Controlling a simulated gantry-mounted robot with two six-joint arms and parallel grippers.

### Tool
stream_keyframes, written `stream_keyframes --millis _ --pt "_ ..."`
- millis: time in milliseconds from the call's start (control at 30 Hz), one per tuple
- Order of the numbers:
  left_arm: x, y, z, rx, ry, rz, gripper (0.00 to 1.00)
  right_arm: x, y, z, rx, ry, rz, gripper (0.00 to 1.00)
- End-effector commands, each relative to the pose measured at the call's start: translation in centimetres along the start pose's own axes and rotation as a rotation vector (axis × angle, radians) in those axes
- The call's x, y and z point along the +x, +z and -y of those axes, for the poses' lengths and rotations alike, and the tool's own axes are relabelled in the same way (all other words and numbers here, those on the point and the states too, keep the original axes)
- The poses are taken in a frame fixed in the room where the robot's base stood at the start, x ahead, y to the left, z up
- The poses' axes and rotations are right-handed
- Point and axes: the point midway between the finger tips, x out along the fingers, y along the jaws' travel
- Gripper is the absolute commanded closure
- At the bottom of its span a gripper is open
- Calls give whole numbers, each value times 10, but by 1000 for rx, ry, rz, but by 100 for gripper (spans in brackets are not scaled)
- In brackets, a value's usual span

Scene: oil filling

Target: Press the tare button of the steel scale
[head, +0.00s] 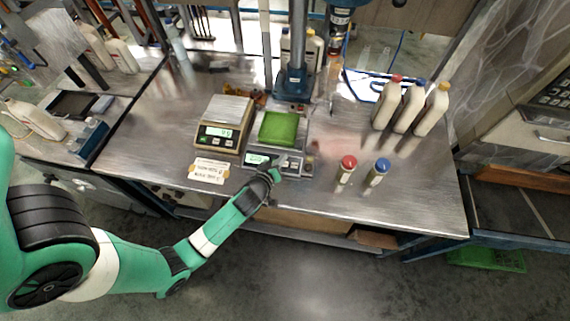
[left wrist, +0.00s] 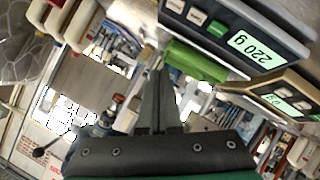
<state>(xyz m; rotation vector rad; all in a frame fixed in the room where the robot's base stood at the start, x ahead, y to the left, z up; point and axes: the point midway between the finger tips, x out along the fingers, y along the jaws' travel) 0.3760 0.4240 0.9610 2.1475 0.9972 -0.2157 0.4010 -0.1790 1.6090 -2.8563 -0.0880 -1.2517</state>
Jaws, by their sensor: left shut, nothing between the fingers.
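A steel-grey scale (head: 285,160) stands at the front middle of the bench with a green square piece (head: 279,128) on top. Its lit display (head: 256,159) is at the left of its front panel. In the left wrist view the scale (left wrist: 240,45) shows "220 g" beside two white buttons and a green button (left wrist: 217,28). My left gripper (head: 273,173) is close in front of this panel in the head view. The left wrist view shows its fingers (left wrist: 160,75) shut and empty, apart from the buttons. The picture does not show which button is tare.
A beige scale (head: 222,134) with a steel pan stands to the left, a paper note (head: 210,171) before it. A red-capped bottle (head: 346,172) and a blue-capped bottle (head: 377,173) stand right. Three larger bottles (head: 409,108) stand behind them. A blue stand (head: 293,82) rises behind.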

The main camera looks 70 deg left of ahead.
Motion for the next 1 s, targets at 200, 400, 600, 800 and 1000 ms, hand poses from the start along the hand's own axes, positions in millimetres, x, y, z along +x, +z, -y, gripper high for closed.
stream_keyframes --millis 200,400,600,800,1000 --pt "13 11 11 0 0 0 100 -12 11 0 0 0 0 50" --pt "34 27 26 -1 0 0 100 -29 27 0 0 0 0 50" --pt "53 41 40 -1 1 -1 100 -46 42 0 0 0 0 50" --pt "61 45 45 0 0 0 100 -53 49 0 0 0 0 50" --pt "61 44 44 0 1 0 100 -52 48 0 0 0 0 50"
